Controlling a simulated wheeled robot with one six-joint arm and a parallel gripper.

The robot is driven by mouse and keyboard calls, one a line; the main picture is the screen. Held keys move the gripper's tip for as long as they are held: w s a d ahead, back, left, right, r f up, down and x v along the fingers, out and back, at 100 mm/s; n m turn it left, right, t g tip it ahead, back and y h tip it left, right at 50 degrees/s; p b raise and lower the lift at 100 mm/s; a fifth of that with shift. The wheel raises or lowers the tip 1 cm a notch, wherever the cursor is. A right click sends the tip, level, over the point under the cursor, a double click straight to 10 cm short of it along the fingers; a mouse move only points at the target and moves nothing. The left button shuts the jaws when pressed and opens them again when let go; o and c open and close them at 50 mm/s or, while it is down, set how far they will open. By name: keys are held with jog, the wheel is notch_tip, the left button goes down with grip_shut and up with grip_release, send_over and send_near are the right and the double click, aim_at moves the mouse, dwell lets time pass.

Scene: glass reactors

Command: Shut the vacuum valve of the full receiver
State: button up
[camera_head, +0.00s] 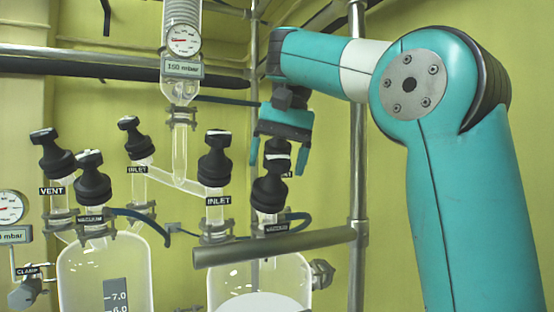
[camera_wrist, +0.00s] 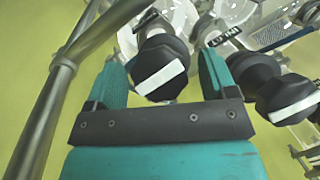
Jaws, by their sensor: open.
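Two glass receivers stand low in the head view, a left one (camera_head: 75,268) and a right one (camera_head: 222,280). A pale mass shows inside the right one; the left one's fill level is unclear. The right receiver's black vacuum valve knob (camera_head: 269,190) sits above its label, in front of another black knob (camera_head: 278,146) with a white stripe. My gripper (camera_head: 279,168) is open above the right receiver, its fingers on either side of the rear knob in this view. In the wrist view a striped black knob (camera_wrist: 160,66) lies between the open fingers (camera_wrist: 164,72).
The right receiver's inlet knob (camera_head: 216,155) stands just left. The left receiver has vent (camera_head: 52,155), vacuum (camera_head: 92,180) and inlet (camera_head: 133,138) knobs. A metal post (camera_head: 358,180) rises on the right, and a horizontal bar (camera_head: 275,246) crosses in front.

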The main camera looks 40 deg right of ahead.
aim_at(286, 156)
jog(key=p+v, duration=0.6)
jog(key=v, duration=0.1)
jog(key=shift+r+p, duration=0.25)
jog(key=shift+p, duration=0.05)
